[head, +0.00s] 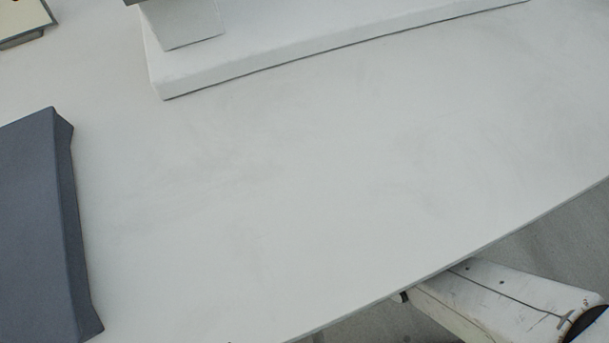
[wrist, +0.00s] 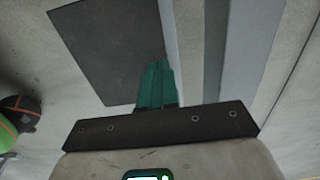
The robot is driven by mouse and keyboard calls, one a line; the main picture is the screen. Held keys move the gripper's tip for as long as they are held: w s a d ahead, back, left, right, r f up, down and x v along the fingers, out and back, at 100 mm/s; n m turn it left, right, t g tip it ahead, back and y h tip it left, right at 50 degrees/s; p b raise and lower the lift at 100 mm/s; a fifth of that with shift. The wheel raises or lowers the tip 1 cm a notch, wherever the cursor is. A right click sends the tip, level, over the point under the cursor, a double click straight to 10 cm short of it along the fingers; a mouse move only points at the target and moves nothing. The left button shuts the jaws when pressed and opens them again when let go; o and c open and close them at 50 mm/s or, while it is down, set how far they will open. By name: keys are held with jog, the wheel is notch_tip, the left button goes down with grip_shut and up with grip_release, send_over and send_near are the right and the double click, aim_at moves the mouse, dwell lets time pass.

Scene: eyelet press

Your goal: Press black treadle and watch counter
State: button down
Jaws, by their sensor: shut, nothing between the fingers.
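My gripper (wrist: 159,64) shows in the wrist view as two green fingers shut together with nothing between them. Beyond the fingers is a flat dark grey panel (wrist: 105,40); I cannot tell whether it is the black treadle, nor how far the fingertips are from it. In the head view a dark blue-grey block (head: 30,225) with a sloping side lies at the left of the white table; I cannot tell whether it is part of the press. No counter display can be made out. My gripper is not visible in the head view.
A white slab (head: 300,40) with a grey post (head: 190,25) stands at the back of the white table (head: 300,190). A cream box corner (head: 20,18) shows at top left. The middle of the table is clear. Its edge runs diagonally at lower right, near my arm.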

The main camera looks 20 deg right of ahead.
notch_tip(320, 180, down, 14)
jog(key=b, duration=0.9)
